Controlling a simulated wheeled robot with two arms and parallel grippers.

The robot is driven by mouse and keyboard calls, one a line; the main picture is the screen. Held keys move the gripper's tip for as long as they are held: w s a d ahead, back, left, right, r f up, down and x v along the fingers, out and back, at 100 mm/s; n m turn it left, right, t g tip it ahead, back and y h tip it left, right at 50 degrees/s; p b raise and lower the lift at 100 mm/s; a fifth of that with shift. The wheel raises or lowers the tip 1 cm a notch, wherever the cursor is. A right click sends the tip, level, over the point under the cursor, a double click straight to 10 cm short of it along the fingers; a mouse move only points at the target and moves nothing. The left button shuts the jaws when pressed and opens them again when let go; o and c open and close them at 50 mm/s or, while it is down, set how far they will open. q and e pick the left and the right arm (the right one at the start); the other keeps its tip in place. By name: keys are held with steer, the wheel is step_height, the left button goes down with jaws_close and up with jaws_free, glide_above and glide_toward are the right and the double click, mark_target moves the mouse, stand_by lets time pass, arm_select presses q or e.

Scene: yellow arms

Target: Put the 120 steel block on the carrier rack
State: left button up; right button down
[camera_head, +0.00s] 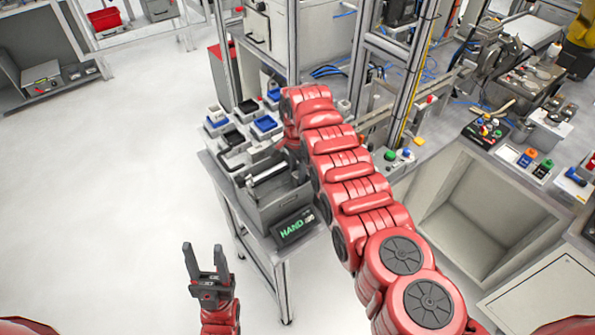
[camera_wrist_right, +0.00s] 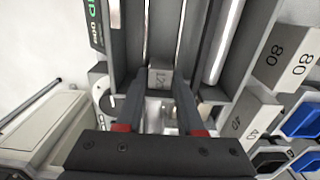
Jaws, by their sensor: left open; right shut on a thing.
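My right gripper (camera_wrist_right: 158,98) is shut on the 120 steel block (camera_wrist_right: 160,78), a small grey block whose marking reads upside down between the fingertips. In the right wrist view the block is over or in a dark grey open box with long slots, apparently the carrier rack (camera_wrist_right: 228,62); I cannot tell whether it touches. In the head view this rack (camera_head: 288,206) is on the small table with pale bars inside. The right gripper and block are hidden there behind my red arm. My left gripper (camera_head: 204,262) is open and empty, over the floor left of the table.
Blocks marked 80 (camera_wrist_right: 288,58) and 40 (camera_wrist_right: 246,124) sit beside the rack, with blue bins (camera_wrist_right: 303,118) nearby. A HAND display (camera_head: 295,228) stands at the table's front. Metal frame posts (camera_head: 410,80) rise behind. The floor at left is clear.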

mark_target(297, 174)
steer(key=shift+r+p, duration=0.9)
steer(key=shift+r, duration=0.4)
steer(key=shift+r+p, duration=0.65)
steer(key=shift+r, duration=1.8)
